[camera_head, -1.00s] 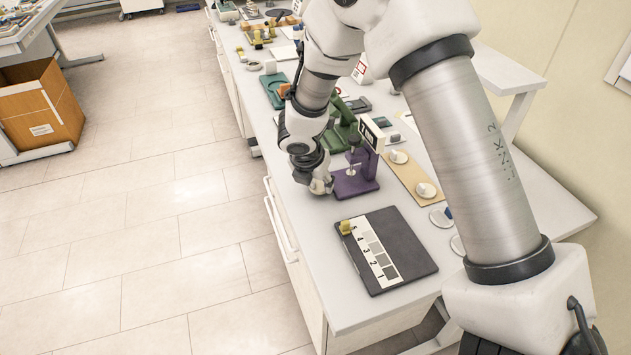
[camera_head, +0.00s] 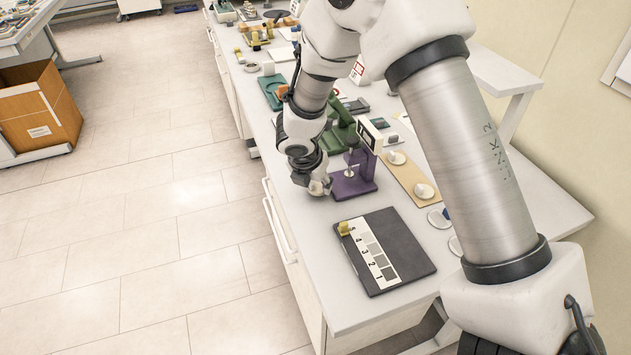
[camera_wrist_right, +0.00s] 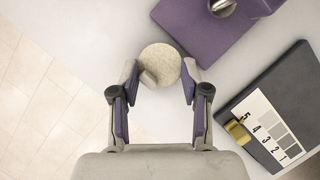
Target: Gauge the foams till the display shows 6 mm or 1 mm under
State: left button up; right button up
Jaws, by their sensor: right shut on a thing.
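My right gripper (camera_head: 319,186) is beside the purple thickness gauge (camera_head: 352,184), at its left side over the table. In the right wrist view my right gripper (camera_wrist_right: 160,85) is shut on a round, pale speckled foam disc (camera_wrist_right: 162,60) held between its fingertips. The disc is beside the purple gauge base (camera_wrist_right: 205,40), not on its round metal anvil (camera_wrist_right: 222,7). The gauge's display (camera_head: 370,135) is too small to read. Two pale round pieces (camera_head: 396,157) (camera_head: 424,191) are on a tan board (camera_head: 410,180). My left gripper is not in view.
A dark board (camera_head: 405,240) with a numbered strip lies in front of the gauge, with a yellow block (camera_head: 344,228) by the 5. A green device (camera_head: 342,135) stands behind the gauge. The table's left edge is close to my right gripper.

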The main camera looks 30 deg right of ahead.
aim_at(338, 183)
jog(key=shift+s+d+b, duration=0.25)
jog(key=shift+d+b, duration=0.25)
jog(key=shift+d, duration=0.55)
dwell(0.4)
jog(key=shift+s+d+b, duration=0.2)
jog(key=shift+d, duration=0.6)
jog(key=shift+s+d+b, duration=0.15)
jog(key=shift+d+b, duration=0.05)
jog(key=shift+d, duration=0.55)
jog(key=shift+w+a+p, duration=0.2)
jog(key=shift+a+p, duration=0.15)
jog(key=shift+a, duration=0.45)
jog(key=shift+w+a+p, duration=0.15)
jog(key=shift+a+p, duration=0.2)
jog(key=shift+a, duration=0.4)
jog(key=shift+w+a+p, duration=0.2)
jog(key=shift+a+p, duration=0.15)
jog(key=shift+a, duration=0.45)
jog(key=shift+p, duration=0.3)
jog(key=shift+r+p, duration=0.1)
jog(key=shift+p, duration=0.25)
jog(key=shift+s+d+b, duration=0.2)
jog(key=shift+d+b, duration=0.15)
jog(key=shift+d, duration=0.4)
jog(key=shift+s+d+b, duration=0.15)
jog(key=shift+d+b, duration=0.2)
jog(key=shift+d, duration=0.35)
jog(key=shift+s+d, duration=0.15)
jog(key=shift+d, duration=0.65)
